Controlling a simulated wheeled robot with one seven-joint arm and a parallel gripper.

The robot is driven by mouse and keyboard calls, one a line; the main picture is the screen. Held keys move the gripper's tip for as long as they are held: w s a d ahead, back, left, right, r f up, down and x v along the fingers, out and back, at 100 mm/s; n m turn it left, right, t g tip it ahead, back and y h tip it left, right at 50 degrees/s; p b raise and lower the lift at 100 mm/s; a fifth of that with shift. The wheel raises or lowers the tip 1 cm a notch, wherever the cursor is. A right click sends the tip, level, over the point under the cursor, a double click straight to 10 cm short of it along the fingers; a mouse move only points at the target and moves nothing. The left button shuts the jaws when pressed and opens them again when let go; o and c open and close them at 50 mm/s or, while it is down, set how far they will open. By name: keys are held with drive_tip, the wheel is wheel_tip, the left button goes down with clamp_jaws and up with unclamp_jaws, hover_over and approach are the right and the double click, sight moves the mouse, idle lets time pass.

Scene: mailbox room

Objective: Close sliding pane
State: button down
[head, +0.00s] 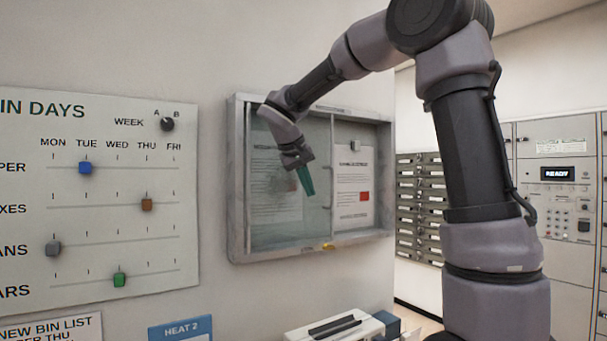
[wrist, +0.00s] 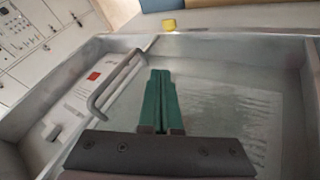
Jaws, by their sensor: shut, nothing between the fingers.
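The sliding pane (head: 290,215) is a greenish glass sheet in a grey wall case (head: 238,180). It covers the left part of the case in the head view, and the right part looks uncovered. A metal bar handle (wrist: 118,84) stands out along the pane's edge in the wrist view. My gripper (head: 308,192) has green fingers, shut and empty, in front of the pane. In the wrist view its fingertips (wrist: 160,72) are just beside the handle, on the glass side. I cannot tell whether they touch the handle or the glass.
A paper notice with a red mark (head: 353,185) hangs in the right part of the case. A yellow piece (head: 327,246) sits on the lower frame. A bin-days board (head: 100,225) is at left, metal mailboxes (head: 420,208) at right. A white box (head: 335,326) stands below.

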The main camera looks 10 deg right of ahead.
drive_tip(key=shift+w+d+f, duration=0.2)
drive_tip(key=shift+d, duration=0.55)
drive_tip(key=shift+w+d+f, duration=0.25)
drive_tip(key=shift+d, duration=0.55)
drive_tip(key=shift+w+d+f, duration=0.2)
drive_tip(key=shift+d, duration=0.55)
drive_tip(key=w+d, duration=0.4)
drive_tip(key=d, duration=0.8)
drive_tip(key=w+d, duration=0.5)
drive_tip(key=d, duration=0.8)
drive_tip(key=shift+d, duration=0.15)
drive_tip(key=shift+d+r, duration=0.1)
